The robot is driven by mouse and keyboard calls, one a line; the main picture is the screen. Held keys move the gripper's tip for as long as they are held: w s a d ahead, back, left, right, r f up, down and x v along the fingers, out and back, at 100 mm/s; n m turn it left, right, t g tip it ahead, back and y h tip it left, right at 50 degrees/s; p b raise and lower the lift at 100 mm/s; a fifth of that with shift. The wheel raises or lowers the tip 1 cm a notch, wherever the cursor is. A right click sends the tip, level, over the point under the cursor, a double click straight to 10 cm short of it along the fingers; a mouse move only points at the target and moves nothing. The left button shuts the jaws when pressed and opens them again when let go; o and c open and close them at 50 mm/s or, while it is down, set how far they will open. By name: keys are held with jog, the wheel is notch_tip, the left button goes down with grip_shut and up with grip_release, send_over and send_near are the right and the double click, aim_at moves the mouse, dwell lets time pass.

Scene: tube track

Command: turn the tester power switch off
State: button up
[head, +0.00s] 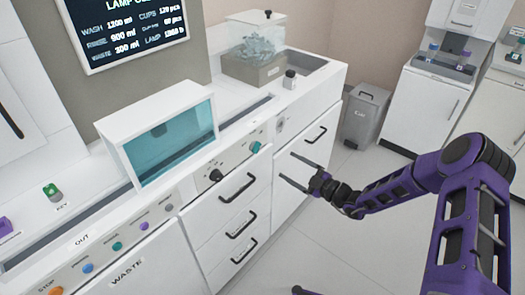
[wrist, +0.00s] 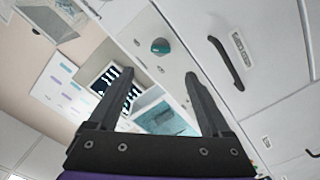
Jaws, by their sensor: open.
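The white counter front carries a control panel (head: 238,160) with a black knob (head: 216,176) and a teal knob (head: 256,147). A small grey round fitting (head: 280,125) sits at its right end. I cannot read the small labels, so I cannot tell which control is the tester power switch or how it is set. My gripper (head: 286,166) is open and empty, in front of the drawers and cabinet door, apart from the panel. In the wrist view my gripper (wrist: 159,76) has its fingers spread, with the teal knob (wrist: 160,46) beyond the fingertips.
A teal-windowed box (head: 165,145) stands on the counter. Black-handled drawers (head: 235,215) and a cabinet door (head: 306,158) lie below. Coloured buttons (head: 88,268) run along the left panel. A clear bin (head: 256,45) stands at the back. A grey can (head: 365,115) is on the floor.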

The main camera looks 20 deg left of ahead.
aim_at(259, 149)
jog(key=x, duration=1.3)
jog(key=shift+s, duration=0.1)
grip_shut()
